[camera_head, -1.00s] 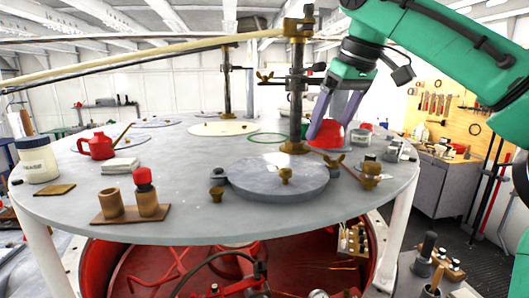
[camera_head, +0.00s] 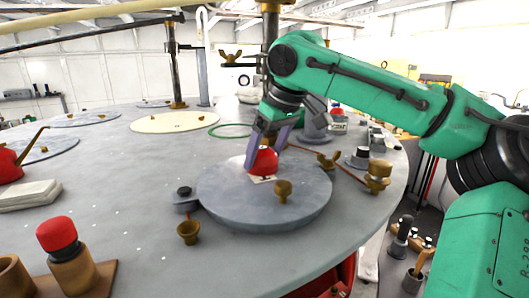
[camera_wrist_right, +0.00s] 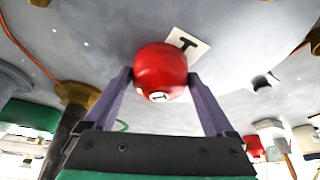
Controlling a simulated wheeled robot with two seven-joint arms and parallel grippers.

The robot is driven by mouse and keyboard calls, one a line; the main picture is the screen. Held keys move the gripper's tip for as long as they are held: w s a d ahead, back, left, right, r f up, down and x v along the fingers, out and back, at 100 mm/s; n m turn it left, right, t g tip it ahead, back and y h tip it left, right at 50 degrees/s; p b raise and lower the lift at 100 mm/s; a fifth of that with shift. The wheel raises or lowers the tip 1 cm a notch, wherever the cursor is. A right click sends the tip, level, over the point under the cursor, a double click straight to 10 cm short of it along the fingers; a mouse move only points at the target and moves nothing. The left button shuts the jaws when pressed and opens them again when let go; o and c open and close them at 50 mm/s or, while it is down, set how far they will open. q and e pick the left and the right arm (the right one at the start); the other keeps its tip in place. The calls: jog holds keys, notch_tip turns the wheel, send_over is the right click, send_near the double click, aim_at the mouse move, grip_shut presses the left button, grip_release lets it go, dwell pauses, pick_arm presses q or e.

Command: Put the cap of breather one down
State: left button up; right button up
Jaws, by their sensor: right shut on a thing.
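My right gripper (camera_head: 265,157) is shut on a red domed cap (camera_head: 264,163), one finger on each side. It is above the grey round lid (camera_head: 225,205) on the deck, beside a white label (camera_head: 262,180). The right wrist view shows the cap (camera_wrist_right: 160,70) between the fingers and the label (camera_wrist_right: 186,42), with a black mark, right by it. I cannot tell whether the cap touches the lid. A grey flanged stub (camera_head: 316,128) stands behind the gripper, partly hidden. My left gripper is not in view.
A red-topped brass piece (camera_head: 60,240) is at front left, near a pale block (camera_head: 28,196). A dark post (camera_head: 271,45) rises behind the gripper. Small fittings (camera_head: 378,172) crowd the right rim.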

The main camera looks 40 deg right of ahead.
jog(key=shift+w+f, duration=0.1)
jog(key=shift+w, duration=0.15)
jog(key=o, duration=1)
jog(key=shift+a, duration=0.15)
jog(key=shift+o, duration=0.2)
jog(key=shift+s+a, duration=0.1)
jog(key=shift+s, duration=0.1)
jog(key=shift+s+r, duration=0.3)
jog(key=shift+r, duration=0.1)
jog(key=shift+d+r, duration=0.2)
jog(key=shift+r, duration=0.15)
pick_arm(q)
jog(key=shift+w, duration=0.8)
pick_arm(e)
jog(key=v, duration=1)
jog(key=shift+r, duration=0.35)
jog(key=shift+s+a, duration=0.1)
jog(key=shift+s, duration=0.05)
